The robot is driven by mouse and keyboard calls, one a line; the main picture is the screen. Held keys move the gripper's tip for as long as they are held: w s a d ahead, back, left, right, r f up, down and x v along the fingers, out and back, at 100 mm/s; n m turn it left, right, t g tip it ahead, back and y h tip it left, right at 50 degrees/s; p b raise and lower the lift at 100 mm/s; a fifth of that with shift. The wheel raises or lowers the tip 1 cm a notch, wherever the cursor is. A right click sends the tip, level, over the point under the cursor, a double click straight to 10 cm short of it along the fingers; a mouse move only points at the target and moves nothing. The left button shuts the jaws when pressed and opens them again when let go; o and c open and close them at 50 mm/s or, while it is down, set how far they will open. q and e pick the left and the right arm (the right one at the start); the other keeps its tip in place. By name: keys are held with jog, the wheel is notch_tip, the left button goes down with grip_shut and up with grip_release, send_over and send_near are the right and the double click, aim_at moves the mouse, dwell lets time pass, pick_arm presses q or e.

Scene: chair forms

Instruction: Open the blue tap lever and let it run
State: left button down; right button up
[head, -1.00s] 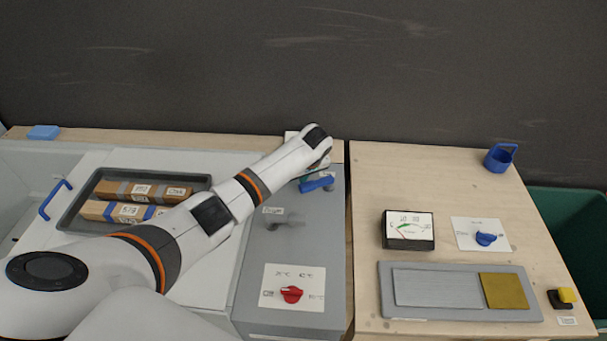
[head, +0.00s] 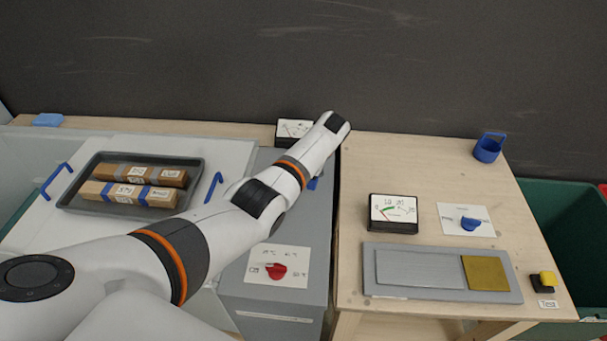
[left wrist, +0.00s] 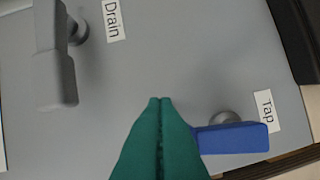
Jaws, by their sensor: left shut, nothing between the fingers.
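The blue tap lever (left wrist: 238,138) lies beside the "Tap" label (left wrist: 267,112) on the grey panel in the left wrist view. Its round metal base (left wrist: 226,117) shows behind it. In the head view only a small piece of the blue lever (head: 313,184) shows past my arm. My left gripper (left wrist: 163,101) has green fingers pressed together with nothing between them. The fingers are right beside the lever's left end in the wrist view; I cannot tell if they touch. The arm hides the gripper in the head view. My right gripper is not in view.
A red knob (head: 276,271) sits nearer on the same unit. A gauge (head: 293,131) stands behind my arm. A tray (head: 72,203) with boxes is left; another gauge (head: 393,213) is right.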

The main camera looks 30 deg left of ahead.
pick_arm(q)
jog(key=shift+d, duration=0.65)
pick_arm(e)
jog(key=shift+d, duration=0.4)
